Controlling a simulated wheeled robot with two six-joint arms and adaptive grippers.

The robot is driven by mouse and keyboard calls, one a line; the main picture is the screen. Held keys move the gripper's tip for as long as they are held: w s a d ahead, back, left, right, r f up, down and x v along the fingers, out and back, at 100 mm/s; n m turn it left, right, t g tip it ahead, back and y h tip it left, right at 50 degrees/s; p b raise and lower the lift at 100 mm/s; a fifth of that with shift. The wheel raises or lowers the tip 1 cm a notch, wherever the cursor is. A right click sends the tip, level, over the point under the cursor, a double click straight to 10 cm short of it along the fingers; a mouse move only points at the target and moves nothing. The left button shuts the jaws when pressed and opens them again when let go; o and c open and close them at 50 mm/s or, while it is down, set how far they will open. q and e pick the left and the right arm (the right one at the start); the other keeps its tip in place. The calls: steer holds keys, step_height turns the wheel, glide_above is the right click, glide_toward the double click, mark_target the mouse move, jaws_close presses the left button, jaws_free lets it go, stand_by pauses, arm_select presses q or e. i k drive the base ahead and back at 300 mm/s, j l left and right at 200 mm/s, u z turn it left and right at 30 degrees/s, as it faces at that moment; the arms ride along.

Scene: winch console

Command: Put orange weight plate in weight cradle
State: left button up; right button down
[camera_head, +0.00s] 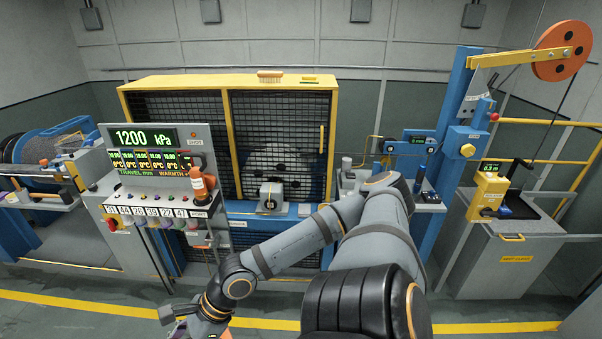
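I cannot single out a loose orange weight plate. An orange disc (562,50) with holes sits at the end of the yellow boom at upper right, looking like a pulley wheel. I cannot identify the weight cradle with certainty. My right arm rises from the bottom centre, bends near the middle and reaches down to the left. Its gripper (178,314) is at the bottom edge, partly cut off, in front of the console and apart from it. Its fingers are too unclear to tell whether it is open or shut. My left gripper is not in view.
A yellow-framed mesh cage (180,85) is behind. A blue post (450,130) and grey cabinet (510,255) stand right. My arm hides part of the middle bench.

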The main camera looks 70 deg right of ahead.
mark_target(518, 207)
steer(key=l+z, duration=0.2)
steer(key=z, duration=0.2)
steer(key=k+l+z, duration=0.1)
steer(key=l+z, duration=0.2)
steer(key=z, duration=0.15)
steer(key=l+z, duration=0.2)
steer(key=z, duration=0.2)
steer(key=l+z, duration=0.25)
steer(key=z, duration=0.15)
steer(key=i+l+z, duration=0.1)
steer(key=z, duration=0.35)
steer(key=i+l+z, duration=0.4)
steer(key=l, duration=0.35)
steer(key=i+l+z, duration=0.35)
steer(key=i+l, duration=0.25)
steer(key=i+l+z, duration=0.4)
steer(key=i, duration=0.25)
steer(key=i+l, duration=0.3)
steer(key=i, duration=0.15)
